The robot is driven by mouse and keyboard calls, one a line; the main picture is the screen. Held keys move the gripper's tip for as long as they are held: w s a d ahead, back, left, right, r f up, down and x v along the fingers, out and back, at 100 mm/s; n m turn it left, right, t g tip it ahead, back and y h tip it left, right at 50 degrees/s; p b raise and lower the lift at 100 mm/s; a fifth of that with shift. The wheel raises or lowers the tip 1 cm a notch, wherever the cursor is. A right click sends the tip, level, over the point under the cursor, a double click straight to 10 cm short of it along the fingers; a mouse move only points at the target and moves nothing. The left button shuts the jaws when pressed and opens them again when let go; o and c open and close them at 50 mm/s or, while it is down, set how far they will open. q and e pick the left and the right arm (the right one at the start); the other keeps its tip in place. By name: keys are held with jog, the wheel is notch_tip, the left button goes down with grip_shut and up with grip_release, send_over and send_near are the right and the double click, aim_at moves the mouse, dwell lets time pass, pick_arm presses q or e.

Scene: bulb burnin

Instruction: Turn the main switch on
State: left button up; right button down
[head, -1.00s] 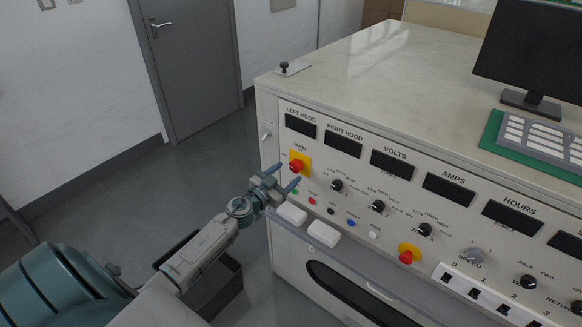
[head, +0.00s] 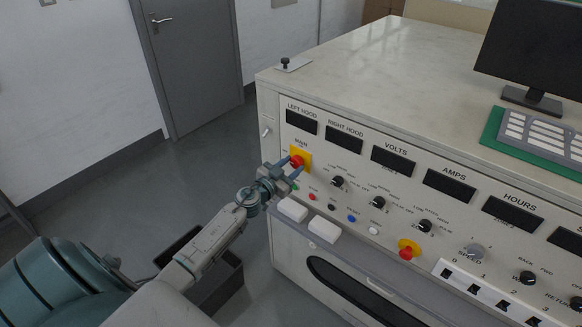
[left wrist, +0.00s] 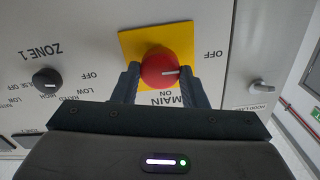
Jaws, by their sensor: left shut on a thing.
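The main switch (head: 297,161) is a red round knob on a yellow square plate, at the upper left of the console front under the word MAIN. It also shows in the left wrist view (left wrist: 160,66), with a white pointer line toward the right of the picture and the words ON and OFF near the plate. My left gripper (head: 291,164) is at the knob, with one finger on each side, shut on it. The left wrist view shows the two fingers (left wrist: 166,82) flanking the knob. My right gripper is not in view.
Small coloured buttons and black selector knobs (head: 337,182) lie right of the switch. A second red knob on yellow (head: 406,252) is farther right. Two white blocks (head: 292,209) stick out on the ledge below. A dark open bin (head: 218,282) stands on the floor below my arm.

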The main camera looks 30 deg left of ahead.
pick_arm(q)
jog(key=m, duration=0.3)
jog(key=shift+m+p, duration=0.4)
jog(key=m, duration=0.4)
jog(key=shift+m, duration=0.3)
jog(key=m, duration=0.4)
jog(key=shift+f, duration=0.1)
jog(key=shift+m, duration=2.7)
jog(key=o, duration=1)
jog(key=shift+d, duration=0.1)
